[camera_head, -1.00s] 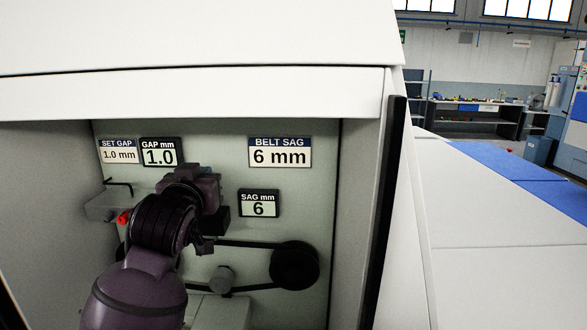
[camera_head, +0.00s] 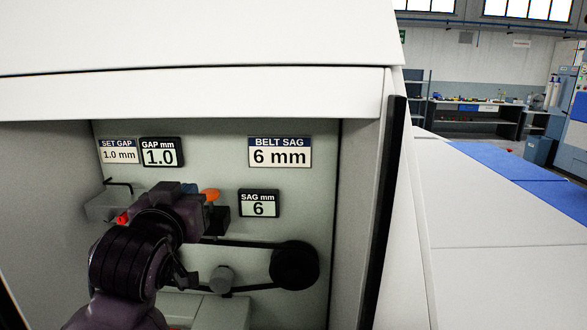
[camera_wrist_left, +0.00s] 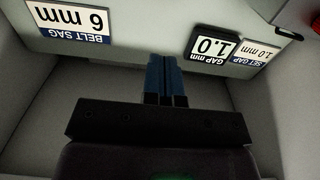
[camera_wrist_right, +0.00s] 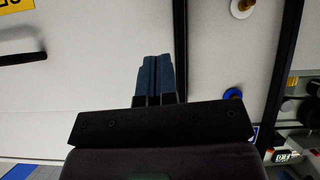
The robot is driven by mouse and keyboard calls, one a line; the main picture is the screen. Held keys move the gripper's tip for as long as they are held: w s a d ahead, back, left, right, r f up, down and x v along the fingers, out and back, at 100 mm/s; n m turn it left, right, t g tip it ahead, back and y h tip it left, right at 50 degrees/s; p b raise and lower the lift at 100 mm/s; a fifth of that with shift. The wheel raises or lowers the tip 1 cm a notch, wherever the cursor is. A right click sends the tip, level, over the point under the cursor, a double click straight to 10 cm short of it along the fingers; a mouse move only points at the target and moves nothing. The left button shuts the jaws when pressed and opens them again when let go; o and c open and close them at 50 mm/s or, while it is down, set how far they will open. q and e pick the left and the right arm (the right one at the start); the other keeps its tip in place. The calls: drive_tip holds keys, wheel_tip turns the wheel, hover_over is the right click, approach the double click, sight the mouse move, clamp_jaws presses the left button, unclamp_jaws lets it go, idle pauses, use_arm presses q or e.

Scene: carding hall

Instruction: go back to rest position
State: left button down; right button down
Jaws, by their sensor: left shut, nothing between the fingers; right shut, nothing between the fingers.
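My left gripper (camera_head: 189,188) is inside the open machine bay, in front of its back wall, and mostly hidden behind my own wrist. In the left wrist view its blue fingers (camera_wrist_left: 162,78) are together with nothing between them. My right gripper is outside the head view. In the right wrist view its blue fingers (camera_wrist_right: 154,78) are together and empty, in front of pale panels.
The bay holds a belt pulley (camera_head: 295,265), a grey roller (camera_head: 222,279), an orange knob (camera_head: 211,195) and a red knob (camera_head: 123,217). Displays read gap 1.0 (camera_head: 160,153) and sag 6 (camera_head: 259,204). A dark-edged side wall (camera_head: 391,200) bounds the bay at right.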

use_arm(q)
drive_tip(key=shift+s, duration=0.2)
